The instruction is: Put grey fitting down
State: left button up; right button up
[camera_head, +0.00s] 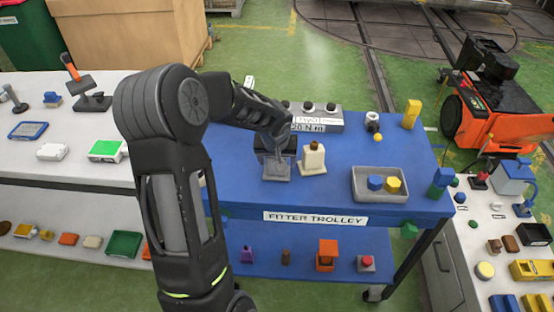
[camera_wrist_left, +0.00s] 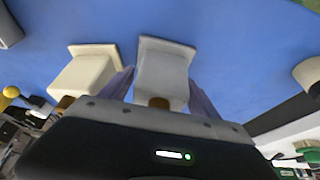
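The grey fitting (camera_head: 277,171) has a square flange and a narrower body; it is at the blue trolley top (camera_head: 240,195), and I cannot tell whether it touches it. My left gripper (camera_head: 275,148) is over it. In the left wrist view the grey fitting (camera_wrist_left: 161,72) sits between the two fingers (camera_wrist_left: 161,95), which appear to press on its sides. A cream fitting (camera_head: 313,159) with a brown top stands just to the right of it, apart from the gripper. It also shows in the left wrist view (camera_wrist_left: 88,74). My right gripper is not in view.
A grey tray (camera_head: 380,197) with a blue and a yellow piece lies to the right. A grey labelled box (camera_head: 318,119) stands behind. A yellow block (camera_head: 411,114) and a small yellow ball (camera_head: 378,137) are at the back right. Trolley top is clear in front.

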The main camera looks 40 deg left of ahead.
pick_arm(q)
jog(key=shift+o, duration=0.4)
jog(key=shift+r, duration=0.1)
jog(key=shift+r+p, duration=0.15)
jog(key=shift+p, duration=0.15)
jog(key=b+v, duration=0.1)
jog(key=v, duration=1)
jog(key=shift+s+r, duration=0.15)
jog(key=shift+r, duration=0.25)
jog(key=shift+d, duration=0.1)
